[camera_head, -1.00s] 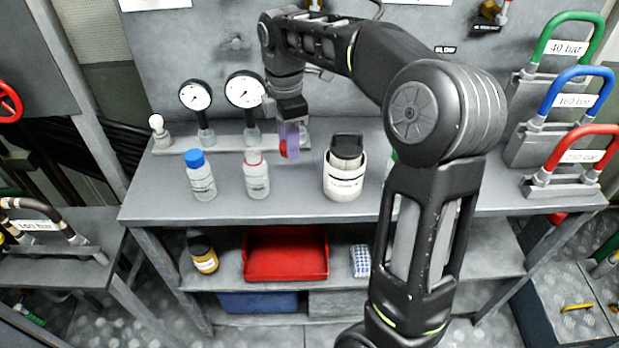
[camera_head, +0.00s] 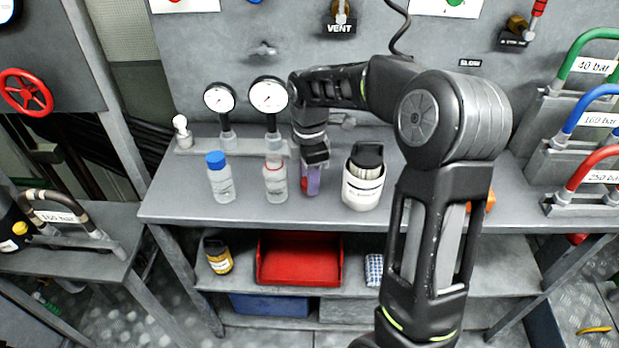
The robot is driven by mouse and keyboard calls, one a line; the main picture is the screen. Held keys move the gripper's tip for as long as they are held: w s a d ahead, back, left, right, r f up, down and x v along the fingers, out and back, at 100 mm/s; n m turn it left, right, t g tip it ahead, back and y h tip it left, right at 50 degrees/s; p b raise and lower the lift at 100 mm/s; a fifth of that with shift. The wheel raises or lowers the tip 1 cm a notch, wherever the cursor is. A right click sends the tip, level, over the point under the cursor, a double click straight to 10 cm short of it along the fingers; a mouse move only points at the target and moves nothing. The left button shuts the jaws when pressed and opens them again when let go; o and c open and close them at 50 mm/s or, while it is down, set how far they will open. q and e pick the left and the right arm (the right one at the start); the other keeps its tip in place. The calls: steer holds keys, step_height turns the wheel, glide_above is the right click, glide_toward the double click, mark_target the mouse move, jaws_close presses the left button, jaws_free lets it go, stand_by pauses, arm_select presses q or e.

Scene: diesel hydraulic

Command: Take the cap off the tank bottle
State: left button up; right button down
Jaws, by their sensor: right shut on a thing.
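The bottle with a red ring at its neck (camera_head: 275,181) stands upright on the bench; no cap shows on its top. A clear bottle with a blue cap (camera_head: 220,178) stands to its left. Their labels are too small to read, so I cannot tell which is the tank bottle. My right gripper (camera_head: 311,184), with purplish fingers, points down just right of the red-ringed bottle. It is shut on a small red piece that looks like a cap (camera_head: 303,181), low at the bench top; whether it touches the bench I cannot tell. My left gripper is not in view.
Two gauges (camera_head: 269,95) stand behind the bottles. The shelf below holds a red tray (camera_head: 299,276) and an amber bottle (camera_head: 217,256). Coloured hose handles (camera_head: 592,170) stand at the right.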

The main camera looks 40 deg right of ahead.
steer(key=shift+f, duration=0.2)
steer(key=shift+f, duration=0.25)
steer(key=c, duration=1)
jaws_free()
steer(key=shift+r, duration=0.1)
steer(key=shift+o, duration=0.2)
steer(key=shift+r, duration=0.1)
step_height(320, 180, up, 12)
